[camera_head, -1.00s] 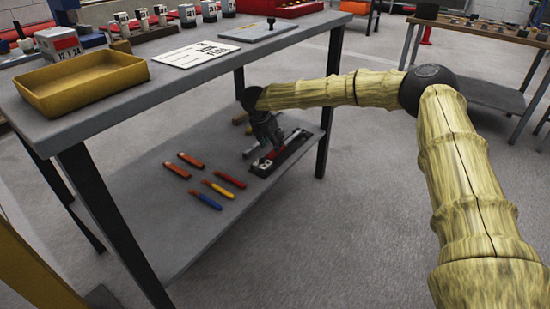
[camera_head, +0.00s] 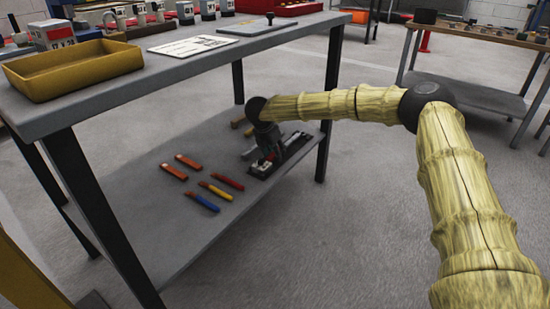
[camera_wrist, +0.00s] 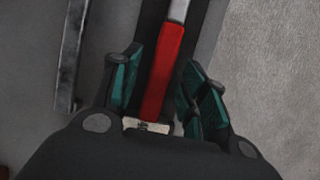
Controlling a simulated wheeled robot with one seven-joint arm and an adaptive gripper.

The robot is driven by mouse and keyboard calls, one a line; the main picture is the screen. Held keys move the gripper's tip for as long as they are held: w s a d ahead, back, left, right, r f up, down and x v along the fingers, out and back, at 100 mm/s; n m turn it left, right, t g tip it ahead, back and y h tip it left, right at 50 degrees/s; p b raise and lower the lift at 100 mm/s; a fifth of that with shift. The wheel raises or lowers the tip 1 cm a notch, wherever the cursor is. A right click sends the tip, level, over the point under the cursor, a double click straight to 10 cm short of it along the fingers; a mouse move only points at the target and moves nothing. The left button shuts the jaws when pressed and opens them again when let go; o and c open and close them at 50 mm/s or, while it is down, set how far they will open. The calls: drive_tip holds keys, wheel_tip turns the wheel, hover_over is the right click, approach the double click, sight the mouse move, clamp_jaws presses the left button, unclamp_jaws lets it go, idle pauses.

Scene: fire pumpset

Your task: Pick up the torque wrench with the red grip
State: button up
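The torque wrench lies in a long dark tray (camera_head: 257,172) on the lower shelf (camera_head: 165,222). In the wrist view its red grip (camera_wrist: 165,75) runs up the middle to a silver shaft (camera_wrist: 179,10). My gripper (camera_wrist: 162,62) has its green-padded fingers on both sides of the red grip. The fingers stand apart, with a gap at the left; the right finger is very close to the grip, and I cannot tell if it touches. In the head view my gripper (camera_head: 269,148) is down at the tray and hides much of the wrench.
Several red, orange, yellow and blue hand tools (camera_head: 202,201) lie left of the tray. The tabletop (camera_head: 150,84) above the shelf carries a yellow bin (camera_head: 75,72). A table leg (camera_head: 331,105) stands right of the tray. A metal bar (camera_wrist: 70,55) lies left of my gripper.

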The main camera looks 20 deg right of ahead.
clamp_jaws()
drive_tip(key=shift+r, duration=0.2)
